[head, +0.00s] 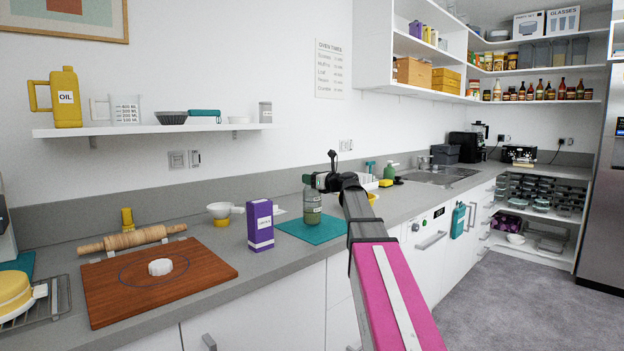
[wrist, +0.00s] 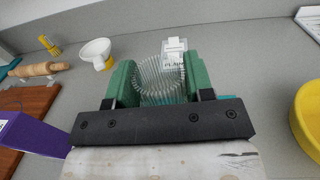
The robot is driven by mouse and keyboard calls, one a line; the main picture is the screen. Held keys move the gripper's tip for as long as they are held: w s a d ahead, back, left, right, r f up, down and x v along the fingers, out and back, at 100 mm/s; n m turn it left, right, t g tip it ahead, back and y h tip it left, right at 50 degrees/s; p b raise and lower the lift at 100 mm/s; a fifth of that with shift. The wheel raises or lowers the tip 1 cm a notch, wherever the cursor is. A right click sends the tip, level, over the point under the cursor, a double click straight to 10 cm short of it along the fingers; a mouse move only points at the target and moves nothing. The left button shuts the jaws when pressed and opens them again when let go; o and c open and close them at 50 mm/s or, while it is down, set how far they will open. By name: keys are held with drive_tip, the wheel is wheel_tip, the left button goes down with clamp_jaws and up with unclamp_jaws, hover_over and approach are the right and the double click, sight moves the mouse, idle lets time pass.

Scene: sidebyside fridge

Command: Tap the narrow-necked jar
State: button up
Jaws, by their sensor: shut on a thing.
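The narrow-necked jar (head: 312,206) is a small clear jar with greenish contents, upright over the teal mat (head: 292,229) on the counter. My gripper (head: 314,182) is at the jar's upper part, coming from the right. In the wrist view, the green fingers (wrist: 155,82) are shut on the clear ribbed glass of the jar (wrist: 160,75), one finger on each side. A pale label reading "PLAIN" shows just beyond it. My gripper hides part of the jar and much of the mat in the wrist view.
A purple box (head: 260,226) stands close to the left of the jar. A white funnel-like cup (head: 220,211) is behind it. A wooden board (head: 150,290) and rolling pin (head: 125,238) lie farther left. A yellow round thing (wrist: 308,118) is at the right in the wrist view.

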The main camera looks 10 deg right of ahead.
drive_tip(key=shift+f, duration=0.7)
drive_tip(key=o, duration=1.3)
drive_tip(key=v, duration=1.1)
